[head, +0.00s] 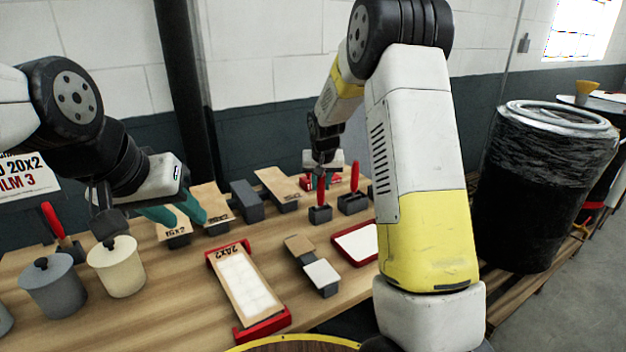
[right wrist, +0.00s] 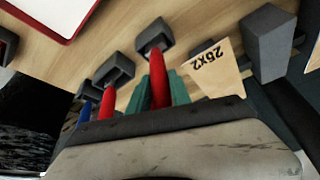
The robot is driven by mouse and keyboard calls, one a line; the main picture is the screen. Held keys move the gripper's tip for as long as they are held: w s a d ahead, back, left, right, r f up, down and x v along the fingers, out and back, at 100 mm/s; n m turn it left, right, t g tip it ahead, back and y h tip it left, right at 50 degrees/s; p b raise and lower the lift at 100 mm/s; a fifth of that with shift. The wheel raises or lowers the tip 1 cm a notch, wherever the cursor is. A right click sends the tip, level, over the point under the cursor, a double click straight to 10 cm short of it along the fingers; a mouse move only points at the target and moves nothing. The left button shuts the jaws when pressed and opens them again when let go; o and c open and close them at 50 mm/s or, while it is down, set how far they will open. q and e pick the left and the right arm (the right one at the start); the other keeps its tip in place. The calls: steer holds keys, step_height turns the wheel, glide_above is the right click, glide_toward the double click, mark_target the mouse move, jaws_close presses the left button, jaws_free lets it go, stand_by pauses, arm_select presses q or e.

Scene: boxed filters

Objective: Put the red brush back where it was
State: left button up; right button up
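A red brush (head: 321,192) stands upright with its lower end at a grey holder (head: 320,214) on the wooden bench. It also shows in the right wrist view (right wrist: 158,82), its end at the holder (right wrist: 153,36). My right gripper (head: 321,178) is over this brush. In the right wrist view its teal fingers (right wrist: 160,80) are on both sides of the red handle, their tips close against it, so it looks shut on it. A second red-handled tool (head: 354,178) stands in the holder to the right.
Boxed filters stand between grey dividers (head: 246,203). A red-framed filter tray (head: 245,280) and a red-edged white tray (head: 357,244) lie in front. Lidded pots (head: 117,268) stand at left. A blue-handled tool (right wrist: 85,112) is near the brushes. A black drum (head: 540,190) stands at right.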

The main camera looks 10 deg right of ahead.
steer(key=o, duration=0.4)
steer(key=shift+c, duration=0.2)
steer(key=shift+r, duration=0.4)
steer(key=v, duration=1.1)
steer(key=s+d+r+y, duration=0.1)
steer(key=s+r, duration=0.3)
steer(key=s, duration=0.3)
steer(key=s+d+r+y, duration=0.1)
steer(key=s+r, duration=0.2)
steer(key=s, duration=0.4)
steer(key=s+a+n+t, duration=0.1)
steer(key=s, duration=1.7)
steer(key=shift+a+f+y, duration=0.25)
steer(key=shift+f+y, duration=0.05)
steer(key=shift+f, duration=0.05)
